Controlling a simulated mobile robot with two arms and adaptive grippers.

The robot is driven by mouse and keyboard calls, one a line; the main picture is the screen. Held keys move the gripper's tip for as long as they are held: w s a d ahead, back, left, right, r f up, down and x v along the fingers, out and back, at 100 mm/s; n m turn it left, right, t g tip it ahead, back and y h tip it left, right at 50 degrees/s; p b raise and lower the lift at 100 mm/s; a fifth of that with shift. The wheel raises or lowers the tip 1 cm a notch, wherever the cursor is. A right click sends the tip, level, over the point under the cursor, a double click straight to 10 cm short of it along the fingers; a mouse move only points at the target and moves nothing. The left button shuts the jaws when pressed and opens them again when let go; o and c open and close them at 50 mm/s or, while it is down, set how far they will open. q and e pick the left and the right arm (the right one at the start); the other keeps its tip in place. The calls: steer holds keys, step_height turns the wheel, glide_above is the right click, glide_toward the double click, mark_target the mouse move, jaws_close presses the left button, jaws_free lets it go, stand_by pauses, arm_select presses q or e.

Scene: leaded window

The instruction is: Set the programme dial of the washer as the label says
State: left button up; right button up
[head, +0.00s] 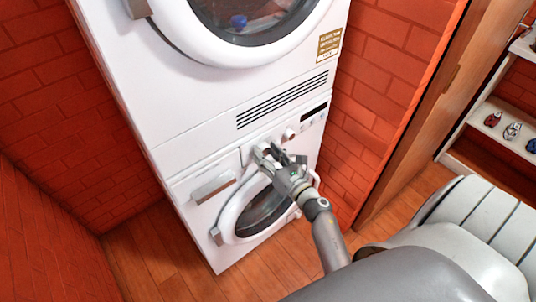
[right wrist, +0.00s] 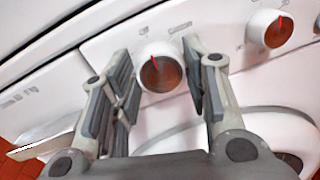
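The washer (head: 190,222) is the lower white machine of a stack, its round door (head: 262,213) partly behind my right arm. My right gripper (head: 268,151) is at its control panel. In the right wrist view its fingers stand open on either side of a white-rimmed dial (right wrist: 161,72) with an orange-brown face and red pointer, tilted slightly left of up. Small gaps seem to show; contact is unclear. A second similar dial (right wrist: 270,32) sits to the right, and also shows in the head view (head: 290,133). A gold label (head: 329,44) is on the upper machine; its text is unreadable. My left gripper is not in view.
The upper machine has a round door (head: 250,25) and a vent grille (head: 283,98) below. A dark display (head: 314,112) is right of the dials. A detergent drawer front (head: 212,187) sits to the left. Red brick walls flank the stack; shelves (head: 497,125) stand far right.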

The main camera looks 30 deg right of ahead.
steer(key=c, duration=0.4)
steer(key=shift+m, duration=0.3)
